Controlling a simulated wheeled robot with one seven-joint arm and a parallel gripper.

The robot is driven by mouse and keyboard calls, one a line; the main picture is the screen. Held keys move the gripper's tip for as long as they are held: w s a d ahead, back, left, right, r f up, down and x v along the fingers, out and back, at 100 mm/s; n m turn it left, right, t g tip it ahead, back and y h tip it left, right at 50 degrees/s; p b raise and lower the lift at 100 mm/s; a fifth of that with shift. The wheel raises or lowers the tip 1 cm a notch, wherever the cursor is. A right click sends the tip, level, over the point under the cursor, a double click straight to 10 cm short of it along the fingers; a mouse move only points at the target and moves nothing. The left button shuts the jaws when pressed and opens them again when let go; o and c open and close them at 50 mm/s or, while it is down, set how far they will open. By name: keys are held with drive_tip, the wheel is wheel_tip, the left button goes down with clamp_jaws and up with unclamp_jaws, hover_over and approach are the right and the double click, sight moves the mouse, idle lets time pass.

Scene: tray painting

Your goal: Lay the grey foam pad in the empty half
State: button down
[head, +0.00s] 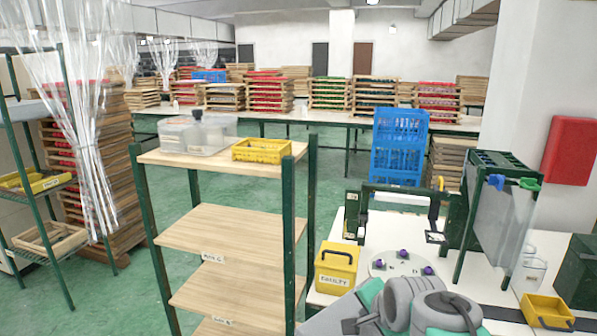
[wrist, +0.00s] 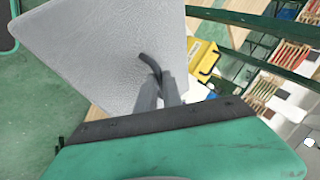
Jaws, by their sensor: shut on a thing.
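The grey foam pad (wrist: 115,45) fills the upper left of the wrist view as a pale, textured sheet with straight edges. My gripper (wrist: 160,85) is shut on the pad near its lower right part. A dark curved strip shows at the fingers. In the head view my arm is at the bottom right, and a grey flat piece beside it, likely the pad (head: 333,318), is partly cut off by the frame. A clear plastic box (head: 215,143) stands on the rack's top shelf with a dark-capped item in it; I cannot tell which half is empty.
A yellow crate (head: 262,150) stands beside the clear box on the wooden rack (head: 200,165). A yellow labelled box (head: 337,268), a disc with purple knobs (head: 380,265) and a green frame stand on the white bench. Lower rack shelves (head: 230,232) are bare.

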sight(369, 333)
drive_tip(key=r, duration=0.1)
drive_tip(key=r+p, duration=0.2)
drive_tip(key=shift+s+d+r+m+h, duration=0.15)
drive_tip(key=shift+s+d+m+h, duration=0.05)
drive_tip(key=shift+s+m+h, duration=0.1)
drive_tip(key=s+f, duration=0.1)
drive_tip(key=f, duration=0.1)
drive_tip(key=s+f, duration=0.3)
drive_tip(key=f, duration=0.1)
drive_tip(key=shift+s+f, duration=0.25)
drive_tip(key=shift+w+r, duration=0.1)
drive_tip(key=shift+r, duration=0.25)
